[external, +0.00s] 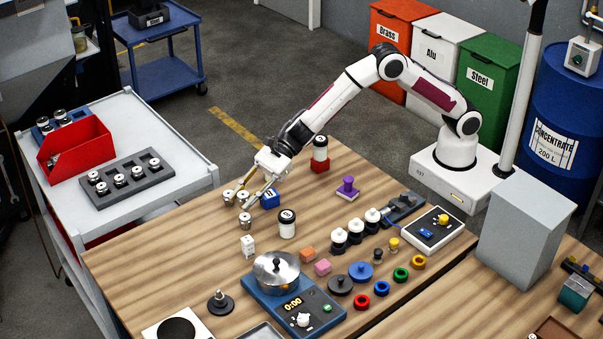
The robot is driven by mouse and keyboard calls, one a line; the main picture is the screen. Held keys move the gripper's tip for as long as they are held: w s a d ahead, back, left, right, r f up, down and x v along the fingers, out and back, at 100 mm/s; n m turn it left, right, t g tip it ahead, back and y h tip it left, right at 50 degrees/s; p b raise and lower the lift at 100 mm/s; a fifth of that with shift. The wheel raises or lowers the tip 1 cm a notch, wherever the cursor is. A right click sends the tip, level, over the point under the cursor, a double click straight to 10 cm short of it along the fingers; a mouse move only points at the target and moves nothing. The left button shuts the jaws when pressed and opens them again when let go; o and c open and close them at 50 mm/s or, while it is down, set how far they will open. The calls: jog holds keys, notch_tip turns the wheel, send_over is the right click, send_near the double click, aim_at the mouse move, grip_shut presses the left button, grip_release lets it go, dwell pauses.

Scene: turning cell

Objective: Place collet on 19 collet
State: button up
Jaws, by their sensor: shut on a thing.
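My gripper (237,194) is low over the left part of the wooden table, its brass-coloured fingers pointing down and left. It is shut on a small silver collet with a dark bore (243,196). A second, similar collet (228,197) shows just left of the fingertips. A third collet (245,221) stands below the fingertips in the picture. More collets (121,181) sit in a dark grey rack (152,178) on the left cart. No number on any collet is readable, so I cannot tell which is the 19. The fingers partly hide the contact.
A small white block (248,246) and a pot on a blue scale (277,272) are nearer the front. A red bin (75,151) stands on the cart.

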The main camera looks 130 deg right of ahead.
jog(key=shift+f, duration=0.1)
jog(key=shift+f, duration=1.75)
jog(key=shift+f, duration=0.1)
jog(key=o, duration=1.2)
jog(key=shift+s+d+r, duration=0.1)
jog(key=shift+s+r, duration=0.2)
jog(key=shift+s, duration=0.15)
jog(key=shift+v, duration=5.55)
